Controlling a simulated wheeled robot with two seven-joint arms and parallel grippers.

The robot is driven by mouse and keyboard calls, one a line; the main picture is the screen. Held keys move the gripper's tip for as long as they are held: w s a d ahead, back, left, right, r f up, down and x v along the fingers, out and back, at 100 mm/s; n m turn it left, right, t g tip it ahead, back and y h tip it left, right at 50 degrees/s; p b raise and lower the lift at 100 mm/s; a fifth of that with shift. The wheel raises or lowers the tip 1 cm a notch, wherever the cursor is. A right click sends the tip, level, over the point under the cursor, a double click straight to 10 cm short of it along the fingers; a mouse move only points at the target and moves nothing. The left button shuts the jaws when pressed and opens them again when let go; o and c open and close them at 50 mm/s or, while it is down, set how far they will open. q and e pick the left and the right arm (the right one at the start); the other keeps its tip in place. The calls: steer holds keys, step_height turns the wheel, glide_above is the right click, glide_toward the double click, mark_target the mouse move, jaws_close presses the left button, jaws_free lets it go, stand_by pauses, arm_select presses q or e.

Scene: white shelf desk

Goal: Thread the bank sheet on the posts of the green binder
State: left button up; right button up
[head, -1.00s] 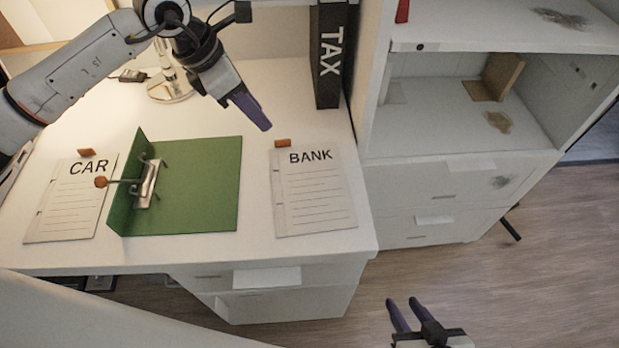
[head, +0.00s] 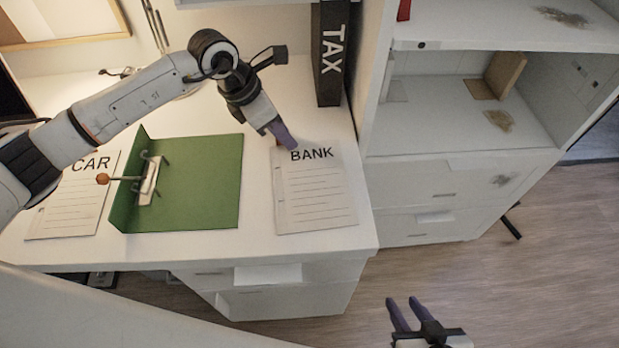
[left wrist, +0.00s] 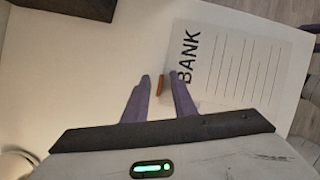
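The white bank sheet (head: 314,195) lies flat on the desk, right of the green binder, and it also shows in the left wrist view (left wrist: 240,70). Its orange tab (left wrist: 160,86) appears between my left fingertips in the wrist view and is hidden in the head view. My left gripper (head: 283,138) is open just above the sheet's top left edge; I cannot tell whether it touches the tab. The green binder (head: 200,185) lies open, with its metal posts (head: 149,180) and a lever with a brown knob at its left. My right gripper (head: 405,312) is open and empty, off the desk.
A CAR sheet (head: 70,205) lies left of the binder, partly behind my left arm. A black TAX binder (head: 330,60) stands at the back. A white shelf unit (head: 450,170) borders the desk on the right. Bare desk separates binder and bank sheet.

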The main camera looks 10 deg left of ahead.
arm_select(q)
jaws_close()
